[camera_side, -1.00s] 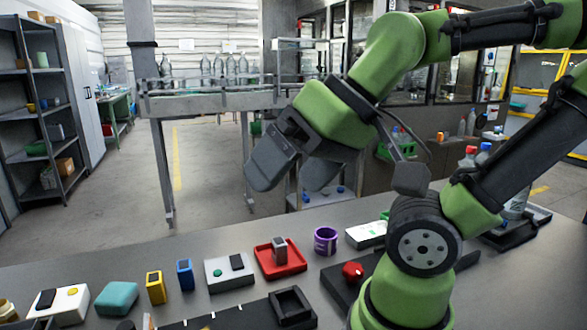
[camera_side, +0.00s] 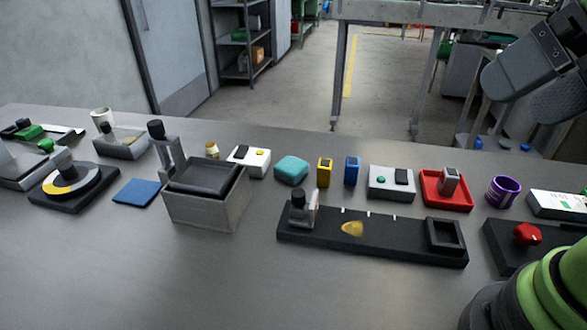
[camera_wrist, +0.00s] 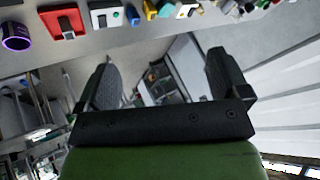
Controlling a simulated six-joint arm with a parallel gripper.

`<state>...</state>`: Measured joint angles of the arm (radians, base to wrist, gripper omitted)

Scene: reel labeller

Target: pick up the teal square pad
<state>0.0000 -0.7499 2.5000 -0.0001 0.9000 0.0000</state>
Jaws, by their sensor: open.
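The teal square pad (camera_side: 291,170) lies on the grey worktop, between a white box with a yellow button and a yellow block. A small teal patch at the top edge of the wrist view looks like the same pad (camera_wrist: 168,9). My gripper (camera_side: 522,72) is at the upper right of the side view, raised above and apart from the pad, partly cut off by the frame edge. In the wrist view my gripper (camera_wrist: 167,72) has its two fingers wide apart, with nothing between them.
A yellow block (camera_side: 324,172), a blue block (camera_side: 352,170) and a white box with a teal button (camera_side: 390,184) stand right of the pad. A long black fixture (camera_side: 375,238) lies in front. A grey bin (camera_side: 205,208) stands to the left.

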